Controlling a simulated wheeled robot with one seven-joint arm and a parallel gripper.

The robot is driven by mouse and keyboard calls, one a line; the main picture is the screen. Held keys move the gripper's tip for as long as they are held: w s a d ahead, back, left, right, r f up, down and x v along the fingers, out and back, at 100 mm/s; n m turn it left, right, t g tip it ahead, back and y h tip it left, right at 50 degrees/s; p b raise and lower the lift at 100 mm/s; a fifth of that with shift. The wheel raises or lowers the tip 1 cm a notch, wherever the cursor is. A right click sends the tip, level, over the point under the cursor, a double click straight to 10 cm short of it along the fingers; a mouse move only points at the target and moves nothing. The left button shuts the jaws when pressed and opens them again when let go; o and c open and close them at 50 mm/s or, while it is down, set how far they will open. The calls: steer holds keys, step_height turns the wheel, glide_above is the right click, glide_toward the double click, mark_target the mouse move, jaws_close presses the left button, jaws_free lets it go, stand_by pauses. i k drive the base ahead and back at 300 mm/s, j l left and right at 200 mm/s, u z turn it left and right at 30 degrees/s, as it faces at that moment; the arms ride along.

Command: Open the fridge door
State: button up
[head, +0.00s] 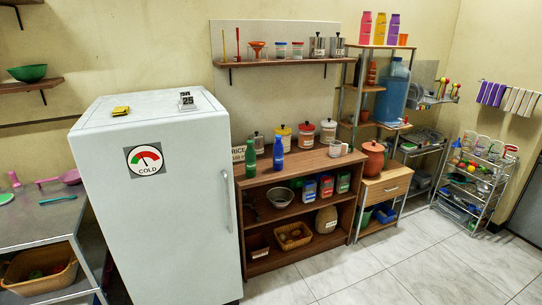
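The white fridge (160,215) stands at the left in the head view, with its door shut. A long upright pale handle (227,200) runs along the right side of the door front. A round gauge sticker marked "COLD" (145,160) is on the upper part of the door. A small calendar block (188,99) and a small yellow item (121,111) lie on top of the fridge. My gripper is not in this view.
A brown shelf unit (300,212) with jars, bottles and bowls stands close to the fridge's right side. A grey table (38,222) with a basket (40,270) below is at the left. The tiled floor (400,265) is clear at the lower right.

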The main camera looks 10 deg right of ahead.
mark_target(160, 192)
steer(key=i+u, duration=0.25)
steer(key=i, duration=0.3)
steer(key=i+l+u, duration=0.1)
steer(key=i+u, duration=0.15)
steer(key=i, duration=0.3)
